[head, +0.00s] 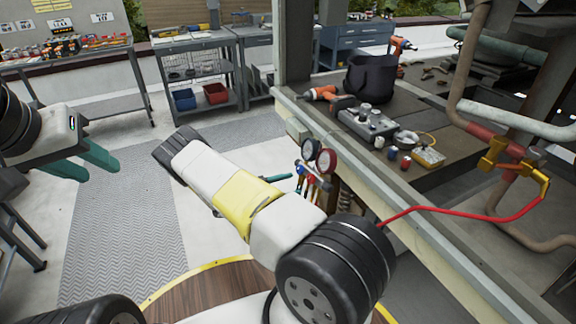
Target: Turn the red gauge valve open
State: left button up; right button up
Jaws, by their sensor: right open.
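A red-rimmed gauge (326,160) hangs at the bench's front edge beside a dark-rimmed gauge (311,148). Below them are small valve handles, blue ones (300,172) and a red one (311,188); their exact setting is too small to tell. My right gripper (278,178) is mostly hidden behind my own forearm. One teal finger shows just left of the handles, pointing at them; I cannot tell whether it touches. It is open. My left gripper (95,172) is open and empty at the left, its two teal fingers apart, far from the gauges.
A red hose (450,207) runs to brass fittings (505,165) on pipes at the right. The bench top (440,110) holds a drill (328,96), a black bucket (370,77) and a grey box (367,122). Shelves with bins stand behind. The grey floor mat (140,230) is clear.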

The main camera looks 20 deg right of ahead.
aim_at(309, 180)
jog(key=d, duration=0.6)
jog(key=shift+d, duration=0.2)
jog(key=shift+c, duration=0.2)
grip_shut()
